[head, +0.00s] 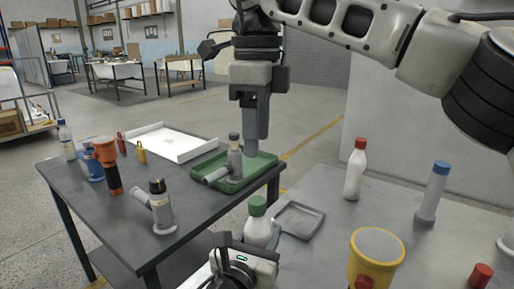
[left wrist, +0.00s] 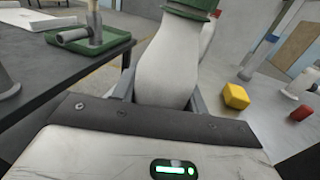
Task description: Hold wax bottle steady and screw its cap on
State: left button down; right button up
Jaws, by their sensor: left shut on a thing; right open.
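A white bottle with a green cap (head: 258,206) stands upright at the gap between the two tables; its white body (left wrist: 165,70) fills the middle of the left wrist view. My left gripper (head: 249,249) is shut on this bottle's body, with a finger on each side. The green cap sits on top of the bottle; I cannot tell how tight it is. My right gripper (head: 253,142) is open, pointing down over the green tray (head: 207,187), close to a grey upright object (head: 235,157); I cannot tell whether they touch.
A white bottle with a red cap (head: 355,172), a blue-capped bottle (head: 433,192), a yellow container (head: 376,262) and a red cap (head: 480,275) stand on the right table. The left table carries an orange-and-black tool (head: 108,165), a grey fitting (head: 161,208) and a white tray (head: 170,142).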

pick_arm(q)
jog(key=c, duration=0.7)
grip_release()
jog(key=v, duration=1.5)
jog(key=shift+s+a, duration=0.25)
jog(key=shift+s, duration=0.25)
